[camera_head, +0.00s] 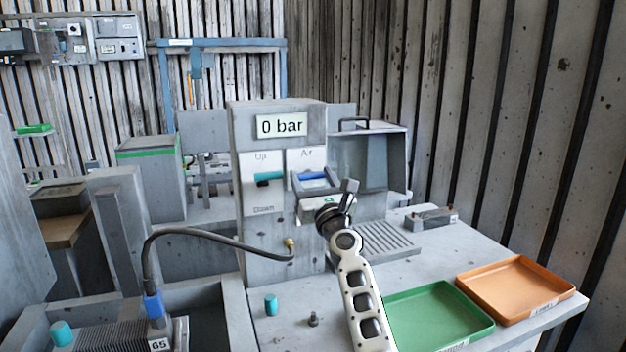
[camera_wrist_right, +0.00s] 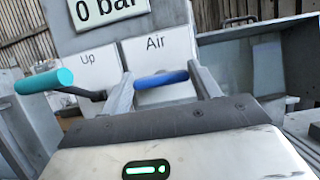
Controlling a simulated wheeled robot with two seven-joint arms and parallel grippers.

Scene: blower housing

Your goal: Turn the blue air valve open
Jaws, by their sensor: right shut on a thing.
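The blue air valve handle (camera_head: 314,175) lies roughly level on the white "Air" plate on the front of the grey housing. In the right wrist view the blue handle (camera_wrist_right: 162,79) lies crosswise between the two grey fingers. My right gripper (camera_head: 316,182) reaches up to it from the front and is shut on the handle, a finger at each end. The right gripper's fingers also show in the right wrist view (camera_wrist_right: 160,84). The display (camera_head: 282,125) above reads "0 bar". My left gripper is not in view.
A teal lever (camera_head: 269,177) on the "Up"/"Down" plate sits just left of the valve. A black hose (camera_head: 210,236) with a blue end hangs at left. A green tray (camera_head: 438,312) and an orange tray (camera_head: 517,287) lie on the bench at right.

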